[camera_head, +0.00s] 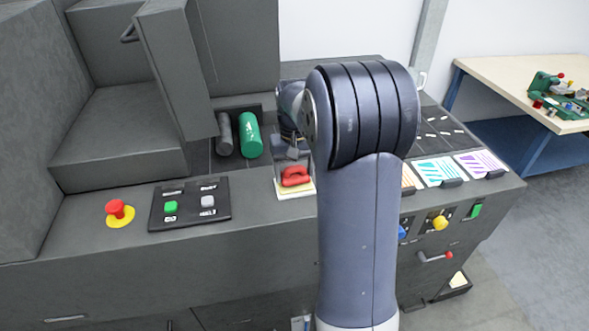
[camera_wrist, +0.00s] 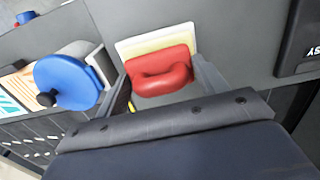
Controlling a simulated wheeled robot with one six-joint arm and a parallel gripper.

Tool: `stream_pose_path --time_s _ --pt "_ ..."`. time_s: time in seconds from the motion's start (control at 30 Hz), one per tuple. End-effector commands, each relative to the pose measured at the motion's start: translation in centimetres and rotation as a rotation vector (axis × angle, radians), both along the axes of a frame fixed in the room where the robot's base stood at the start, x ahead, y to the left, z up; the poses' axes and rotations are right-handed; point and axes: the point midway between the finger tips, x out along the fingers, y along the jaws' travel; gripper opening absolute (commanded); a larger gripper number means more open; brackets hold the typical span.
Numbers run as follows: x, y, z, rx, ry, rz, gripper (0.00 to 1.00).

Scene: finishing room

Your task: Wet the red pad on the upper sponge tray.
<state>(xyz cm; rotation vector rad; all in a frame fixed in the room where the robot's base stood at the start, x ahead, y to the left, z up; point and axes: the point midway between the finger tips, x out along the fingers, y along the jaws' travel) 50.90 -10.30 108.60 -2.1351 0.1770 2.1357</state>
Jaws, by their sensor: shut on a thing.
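The red pad (camera_head: 295,177) has a raised handle and also shows in the wrist view (camera_wrist: 160,75). My gripper (camera_head: 292,156) is shut on it, with a finger on either side of the pad in the wrist view (camera_wrist: 166,86). A pale yellow sponge in a white-edged tray (camera_head: 299,192) lies directly under the pad, on the grey bench top. The tray's edge shows beyond the pad in the wrist view (camera_wrist: 124,45). The pad overlaps the sponge in both views; I cannot tell whether it touches it.
A green cylinder (camera_head: 250,135) and a grey one (camera_head: 224,134) lie in a dark recess. A red button (camera_head: 117,209) and a button panel (camera_head: 190,204) are at left. A blue round lid (camera_wrist: 68,76) is near my gripper. Coloured cards (camera_head: 436,171) lie at right.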

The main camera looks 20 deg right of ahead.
Motion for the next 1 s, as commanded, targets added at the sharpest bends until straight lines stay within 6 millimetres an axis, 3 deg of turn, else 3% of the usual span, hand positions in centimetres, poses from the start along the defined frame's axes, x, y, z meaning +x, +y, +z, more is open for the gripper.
stream_pose_path --time_s 1.0 --pt "0.00 0.00 -0.95 0.000 0.000 0.000 0.49"
